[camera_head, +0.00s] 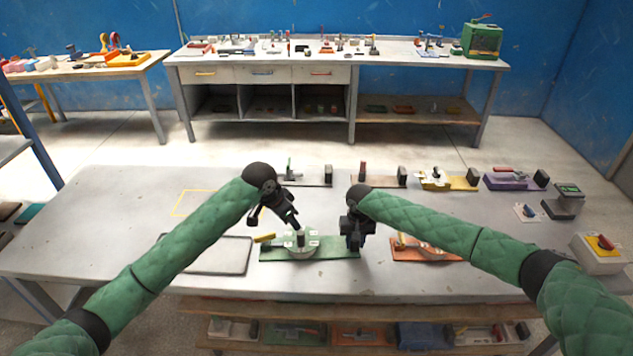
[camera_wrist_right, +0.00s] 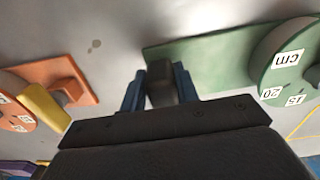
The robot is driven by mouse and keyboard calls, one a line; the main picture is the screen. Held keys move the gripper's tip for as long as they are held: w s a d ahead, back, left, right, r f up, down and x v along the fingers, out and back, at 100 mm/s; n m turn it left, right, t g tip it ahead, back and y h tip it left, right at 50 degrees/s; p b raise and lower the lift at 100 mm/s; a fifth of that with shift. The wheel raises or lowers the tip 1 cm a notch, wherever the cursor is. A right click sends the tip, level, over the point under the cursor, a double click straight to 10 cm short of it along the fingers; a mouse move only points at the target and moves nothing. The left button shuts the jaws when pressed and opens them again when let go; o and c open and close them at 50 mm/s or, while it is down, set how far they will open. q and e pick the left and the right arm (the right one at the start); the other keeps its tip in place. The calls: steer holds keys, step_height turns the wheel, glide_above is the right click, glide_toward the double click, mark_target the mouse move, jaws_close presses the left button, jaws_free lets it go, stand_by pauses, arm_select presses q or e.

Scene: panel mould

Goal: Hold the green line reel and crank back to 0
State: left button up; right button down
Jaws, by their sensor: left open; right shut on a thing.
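The green line reel has a flat green base (camera_head: 340,248) near the table's front edge. In the right wrist view the dial's side (camera_wrist_right: 285,70) shows labels "cm", "20" and "15". My right gripper (camera_wrist_right: 160,92) is shut on the dark block (camera_wrist_right: 160,80) at the base's right end. My left gripper (camera_head: 275,220) is open above the dial and crank handle, apparently empty. The reading at the pointer is too small to tell.
An orange reel (camera_head: 425,250) stands close to the right of my right gripper. Further fixtures, including a yellow one (camera_head: 448,182) and a purple one (camera_head: 512,180), line the table's back. A grey tray (camera_head: 207,255) lies left of the green reel.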

steer(key=c, duration=1)
jaws_free()
steer(key=shift+o, duration=0.2)
